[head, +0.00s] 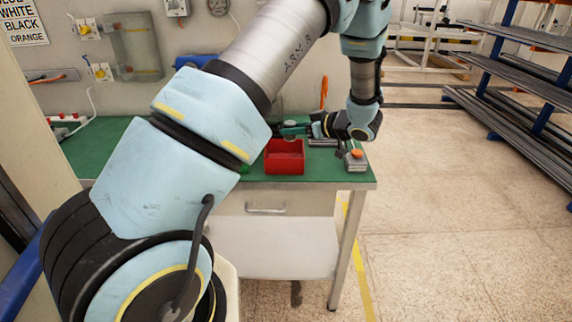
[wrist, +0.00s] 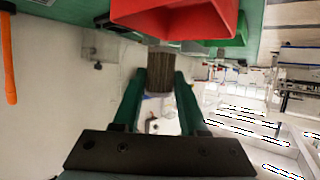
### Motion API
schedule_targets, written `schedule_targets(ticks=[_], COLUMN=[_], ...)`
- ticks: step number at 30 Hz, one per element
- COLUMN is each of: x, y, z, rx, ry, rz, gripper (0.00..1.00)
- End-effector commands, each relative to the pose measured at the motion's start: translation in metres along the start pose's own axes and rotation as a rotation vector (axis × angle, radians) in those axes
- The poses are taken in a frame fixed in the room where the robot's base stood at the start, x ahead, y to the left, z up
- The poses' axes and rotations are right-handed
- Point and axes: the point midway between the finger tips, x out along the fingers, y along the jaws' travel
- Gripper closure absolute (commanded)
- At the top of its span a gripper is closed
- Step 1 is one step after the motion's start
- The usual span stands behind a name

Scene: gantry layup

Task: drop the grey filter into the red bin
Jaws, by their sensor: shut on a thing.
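The red bin (head: 284,160) stands on the green bench top, near its front edge, in the head view. It also shows large at the top of the wrist view (wrist: 175,20). My gripper (wrist: 160,78) has two dark green fingers shut on the grey filter (wrist: 160,80), a dark ribbed cylinder. The filter appears close to the bin's edge in the wrist view; I cannot tell whether they touch. In the head view my gripper (head: 290,130) is by the back of the bin, and the filter is not clear there.
A small grey box with an orange top (head: 355,158) sits at the bench's right end. A blue roll (head: 195,61) is at the wall. Metal racks (head: 520,90) stand right, with open floor between.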

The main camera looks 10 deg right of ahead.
Motion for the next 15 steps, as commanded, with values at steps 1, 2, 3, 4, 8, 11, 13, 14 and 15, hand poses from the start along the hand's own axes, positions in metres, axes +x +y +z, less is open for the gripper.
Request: schedule_targets(ticks=[1,2,3,4,8,11,13,14,15], x=[0.004,0.005,0.007,0.009,0.014,0.017,0.017,0.017,0.017], y=[0.000,0.000,0.000,0.000,0.000,0.000,0.000,0.000,0.000], z=[0.010,0.013,0.018,0.021,0.034,0.040,0.042,0.042,0.042], rx=[0.000,0.000,0.000,0.001,0.001,0.000,0.000,0.000,0.000], ry=[0.000,0.000,0.000,0.000,0.000,0.000,0.000,0.000,0.000], rz=[0.000,0.001,0.001,0.001,0.002,0.002,0.002,0.002,0.002], gripper=[1.00,1.00,1.00,1.00,1.00,1.00,1.00,1.00,1.00])
